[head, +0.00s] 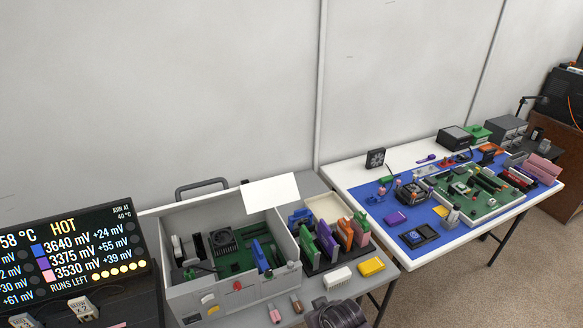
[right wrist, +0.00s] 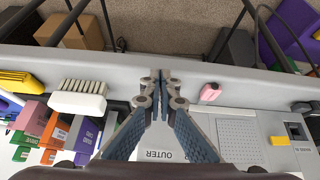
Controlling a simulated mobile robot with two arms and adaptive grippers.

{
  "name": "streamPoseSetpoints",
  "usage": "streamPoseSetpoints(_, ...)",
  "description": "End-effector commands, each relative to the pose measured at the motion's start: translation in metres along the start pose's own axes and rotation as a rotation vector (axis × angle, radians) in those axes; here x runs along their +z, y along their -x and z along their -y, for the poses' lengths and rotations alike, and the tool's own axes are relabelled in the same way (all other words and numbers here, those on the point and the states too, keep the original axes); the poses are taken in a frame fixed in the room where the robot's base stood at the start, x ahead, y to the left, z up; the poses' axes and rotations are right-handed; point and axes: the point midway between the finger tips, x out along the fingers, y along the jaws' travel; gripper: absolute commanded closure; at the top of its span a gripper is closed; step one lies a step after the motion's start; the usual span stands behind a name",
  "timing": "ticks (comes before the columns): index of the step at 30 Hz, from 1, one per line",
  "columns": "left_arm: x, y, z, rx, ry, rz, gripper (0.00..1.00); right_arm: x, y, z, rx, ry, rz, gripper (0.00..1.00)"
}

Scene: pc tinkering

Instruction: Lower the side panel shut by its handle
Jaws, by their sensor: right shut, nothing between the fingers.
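The open computer case (head: 286,280) stands on the near table, with a green board and a fan visible inside. A dark grey bar handle (head: 202,182) stands up at the back of the case. The side panel itself is hard to make out from this angle. My right gripper (head: 336,314) is low at the bottom edge of the head view, in front of the table and well apart from the handle. In the right wrist view, its fingers (right wrist: 162,78) are shut and empty over the table's front edge. My left gripper is not in view.
A display (head: 70,250) stands left of the case. A rack of coloured cards (head: 325,240), a white brush (right wrist: 77,98) and a yellow block (head: 372,266) sit to its right. A white card (head: 270,193) shows above the case. A second table holds many parts.

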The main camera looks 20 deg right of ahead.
Motion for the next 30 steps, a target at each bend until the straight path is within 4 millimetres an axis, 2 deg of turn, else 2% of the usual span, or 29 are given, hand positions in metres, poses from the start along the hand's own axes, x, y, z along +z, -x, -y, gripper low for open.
streamPoseSetpoints(1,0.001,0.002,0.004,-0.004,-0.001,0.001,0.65,-0.019,0.009,-0.003,0.003,-0.003,-0.026,1.0)
streamPoseSetpoints(5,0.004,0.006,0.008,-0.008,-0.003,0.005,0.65,-0.056,0.029,-0.008,0.006,-0.011,-0.072,1.0)
streamPoseSetpoints(11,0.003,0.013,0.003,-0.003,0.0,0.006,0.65,-0.127,0.078,-0.016,0.008,-0.027,-0.171,1.0)
streamPoseSetpoints(14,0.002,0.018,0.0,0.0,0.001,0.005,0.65,-0.169,0.115,-0.021,0.009,-0.033,-0.236,1.0)
streamPoseSetpoints(17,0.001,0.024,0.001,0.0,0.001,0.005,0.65,-0.215,0.163,-0.025,0.009,-0.039,-0.316,1.0)
streamPoseSetpoints(20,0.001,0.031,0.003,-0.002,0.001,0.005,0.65,-0.26,0.224,-0.028,0.01,-0.042,-0.41,1.0)
streamPoseSetpoints(21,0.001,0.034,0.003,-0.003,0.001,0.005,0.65,-0.276,0.249,-0.029,0.009,-0.042,-0.448,1.0)
streamPoseSetpoints(24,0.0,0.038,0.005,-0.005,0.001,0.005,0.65,-0.302,0.303,-0.029,0.008,-0.038,-0.526,1.0)
streamPoseSetpoints(26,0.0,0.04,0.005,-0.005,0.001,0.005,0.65,-0.312,0.327,-0.029,0.01,-0.038,-0.56,1.0)
streamPoseSetpoints(30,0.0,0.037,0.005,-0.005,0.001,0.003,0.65,-0.335,0.335,-0.035,0.007,-0.052,-0.606,1.0)
